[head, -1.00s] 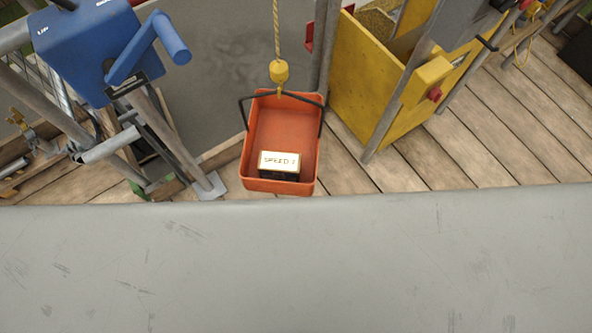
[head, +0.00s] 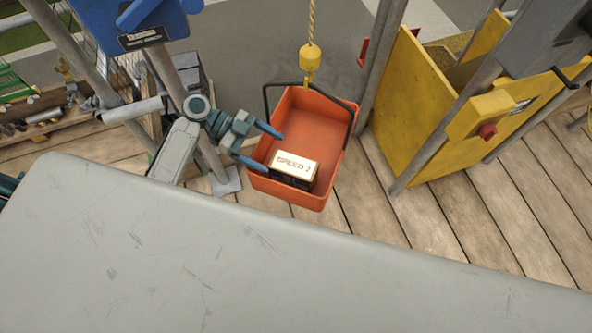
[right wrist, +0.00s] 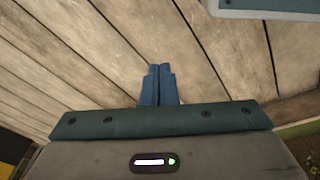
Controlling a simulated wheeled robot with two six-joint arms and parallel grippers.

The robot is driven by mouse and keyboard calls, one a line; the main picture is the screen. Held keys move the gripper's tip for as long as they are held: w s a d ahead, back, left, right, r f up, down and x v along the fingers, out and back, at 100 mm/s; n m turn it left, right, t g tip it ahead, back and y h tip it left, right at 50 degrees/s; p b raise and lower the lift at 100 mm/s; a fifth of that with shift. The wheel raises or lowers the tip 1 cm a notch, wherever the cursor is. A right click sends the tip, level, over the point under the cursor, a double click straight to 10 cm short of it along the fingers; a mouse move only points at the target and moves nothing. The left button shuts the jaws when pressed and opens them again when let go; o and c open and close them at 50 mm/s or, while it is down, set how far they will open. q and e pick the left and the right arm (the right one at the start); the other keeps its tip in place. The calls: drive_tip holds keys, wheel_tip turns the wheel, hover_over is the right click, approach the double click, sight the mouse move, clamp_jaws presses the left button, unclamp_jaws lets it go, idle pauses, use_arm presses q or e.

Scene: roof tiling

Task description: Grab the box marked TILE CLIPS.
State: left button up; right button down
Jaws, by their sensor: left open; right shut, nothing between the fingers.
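A small box (head: 294,168) with a pale top and dark sides lies in the orange tub (head: 318,125), near its front end. Its lettering looks like "SPEED" plus a further character; I see no box legibly marked TILE CLIPS. My left gripper (head: 273,152) is open, its blue fingers reaching over the tub's left rim, to the left of the box. Nothing shows between them. My right gripper (right wrist: 159,72) is shut and empty above wooden planks in the right wrist view; it is out of the head view.
The tub hangs by a black handle from a yellow hook block (head: 310,64) on a rope. A yellow panelled bin (head: 415,120) and metal poles stand to the right. A blue machine (head: 135,20) and pole are at the left. A grey surface (head: 200,260) fills the foreground.

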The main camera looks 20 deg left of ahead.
sight(293, 164)
use_arm(q)
drive_tip(key=shift+p+x, duration=0.7)
drive_tip(key=shift+x, duration=2.35)
drive_tip(key=shift+f, duration=0.1)
use_arm(e)
drive_tip(key=f, duration=0.1)
drive_tip(key=s+f, duration=0.1)
drive_tip(key=f, duration=0.1)
drive_tip(key=s+f, duration=0.1)
drive_tip(key=shift+d+f, duration=0.2)
drive_tip(key=shift+d, duration=0.05)
use_arm(q)
drive_tip(key=shift+c, duration=0.2)
clamp_jaws()
use_arm(e)
drive_tip(key=shift+s, duration=0.1)
